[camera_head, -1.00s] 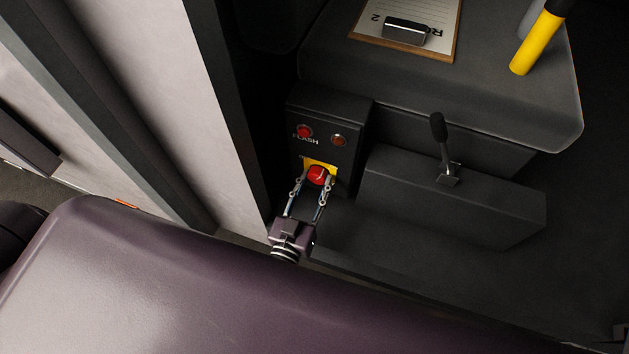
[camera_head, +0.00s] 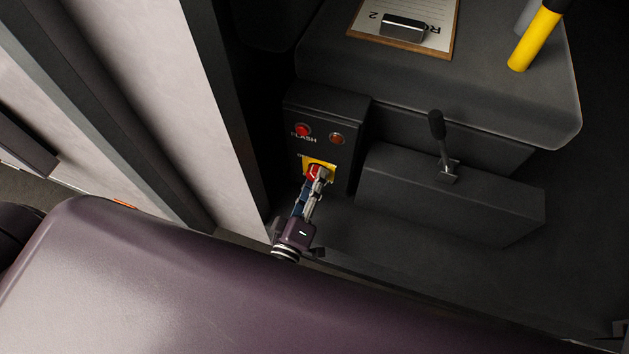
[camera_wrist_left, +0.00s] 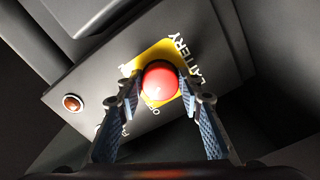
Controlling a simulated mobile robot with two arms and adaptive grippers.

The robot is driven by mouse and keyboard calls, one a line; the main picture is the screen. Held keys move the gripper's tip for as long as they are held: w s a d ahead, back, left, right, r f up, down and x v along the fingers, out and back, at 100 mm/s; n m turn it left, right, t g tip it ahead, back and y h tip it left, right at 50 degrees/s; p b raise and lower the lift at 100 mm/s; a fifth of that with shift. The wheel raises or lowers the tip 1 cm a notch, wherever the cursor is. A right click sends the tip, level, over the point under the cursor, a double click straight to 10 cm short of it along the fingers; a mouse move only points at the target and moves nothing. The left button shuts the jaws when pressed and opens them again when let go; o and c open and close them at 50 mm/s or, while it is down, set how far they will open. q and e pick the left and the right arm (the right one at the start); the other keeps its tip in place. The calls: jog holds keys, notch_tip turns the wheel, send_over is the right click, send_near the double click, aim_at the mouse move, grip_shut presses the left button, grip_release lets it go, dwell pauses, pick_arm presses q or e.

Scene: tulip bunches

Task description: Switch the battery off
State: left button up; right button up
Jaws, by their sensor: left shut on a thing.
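The red battery switch knob (camera_head: 314,172) sits on a yellow plate (camera_head: 327,165) low on the dark control box. In the left wrist view the round red knob (camera_wrist_left: 160,82) is between my fingers, with the word BATTERY beside the yellow plate (camera_wrist_left: 150,55) and part of an OFF label below the knob. My left gripper (camera_head: 316,178) is shut on the knob, one finger on each side; it also shows in the left wrist view (camera_wrist_left: 160,90). In the head view the fingers cover part of the knob. My right gripper is not in view.
The box (camera_head: 350,110) also carries a red lamp or button (camera_head: 302,130) marked FLASH and an orange-red one (camera_head: 337,138). A lever (camera_head: 440,145) stands to the right. A clipboard (camera_head: 445,30) and a yellow post (camera_head: 533,42) are at the back. A pale wall panel is on the left.

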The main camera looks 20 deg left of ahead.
pick_arm(q)
jog(key=shift+n+b, duration=0.3)
jog(key=shift+n, duration=1.7)
jog(key=o, duration=1.1)
jog(key=s, duration=1.2)
jog(key=shift+a, duration=0.2)
